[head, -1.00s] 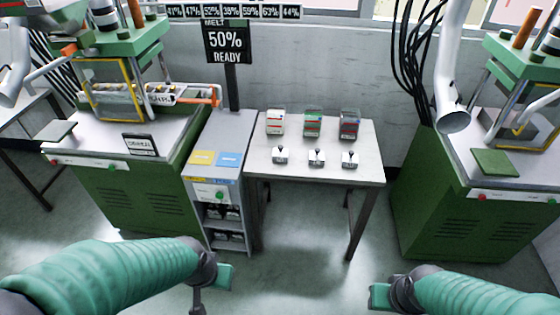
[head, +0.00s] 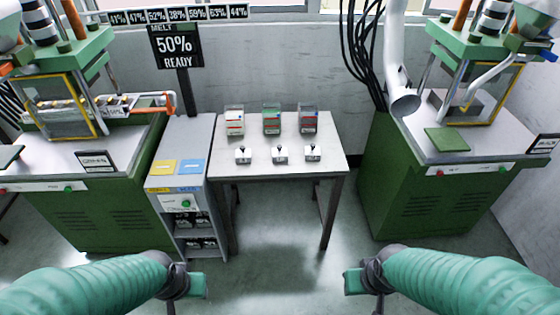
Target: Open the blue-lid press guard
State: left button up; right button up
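Two green presses stand at the sides. The left press (head: 75,52) has a yellow-framed clear guard (head: 97,118) at its front, which looks closed. The right press (head: 470,45) also has a yellow-framed guard (head: 507,95); I cannot tell whether it is closed. A small blue patch (head: 543,46) shows by the right press's hopper, at the picture's edge; I cannot make out a blue lid clearly. My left gripper (head: 196,286) and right gripper (head: 354,281) are low in front, far from both guards, with nothing visible in them. Their finger gaps are not clear.
A small table (head: 280,165) between the presses holds three bins and three small fixtures. A grey cabinet (head: 182,205) stands left of it. A melt sign (head: 175,46) rises behind. Black cables and a white duct (head: 398,60) hang near the right press. The floor ahead is clear.

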aim_at(523, 65)
jog(key=z, duration=1.35)
jog(key=i+u, duration=0.2)
jog(key=u, duration=0.45)
jog(key=i+l+u, duration=0.2)
jog(key=i+l, duration=0.25)
jog(key=i+l+u, duration=0.2)
jog(key=i+l, duration=0.35)
jog(key=i+l+u, duration=0.2)
jog(key=i+l, duration=0.3)
jog(key=l, duration=0.1)
